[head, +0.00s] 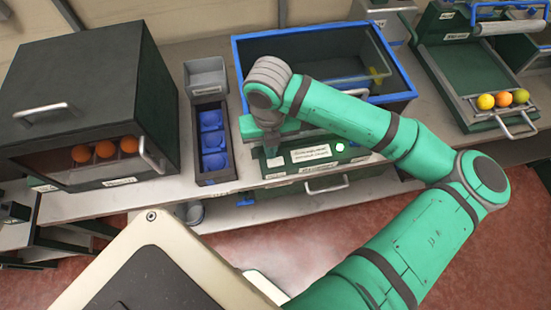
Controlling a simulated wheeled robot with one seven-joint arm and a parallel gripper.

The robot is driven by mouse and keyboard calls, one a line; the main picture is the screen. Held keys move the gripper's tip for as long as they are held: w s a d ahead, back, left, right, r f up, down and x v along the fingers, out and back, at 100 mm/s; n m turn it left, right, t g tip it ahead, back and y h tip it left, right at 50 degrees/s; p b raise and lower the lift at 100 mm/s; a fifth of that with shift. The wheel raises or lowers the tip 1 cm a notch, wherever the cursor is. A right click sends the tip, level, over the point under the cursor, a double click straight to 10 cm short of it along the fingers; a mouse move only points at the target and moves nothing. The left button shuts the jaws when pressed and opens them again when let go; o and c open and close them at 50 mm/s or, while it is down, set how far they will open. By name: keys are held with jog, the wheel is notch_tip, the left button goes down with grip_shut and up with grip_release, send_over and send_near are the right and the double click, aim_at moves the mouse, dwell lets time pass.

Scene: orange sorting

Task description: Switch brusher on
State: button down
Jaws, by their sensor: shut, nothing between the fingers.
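A dark green machine with a blue-rimmed tank (405,97) stands in the middle of the bench; I cannot read its label to tell whether it is the brusher. Its front control panel (312,154) carries a white label and a bright green round button or light (340,147). My gripper (271,153) is shut and empty, pointing down at the left end of this panel. The gripper hides that end of the panel, and I cannot tell whether the fingertips touch it. A yellow part (377,75) shows inside the tank.
A dark cabinet (85,75) with oranges behind its front opening stands at the left. A narrow rack with blue cups (213,140) and a grey bin (205,77) sit beside the tank.

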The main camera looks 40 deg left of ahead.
aim_at(270, 163)
jog(key=shift+r, duration=1.55)
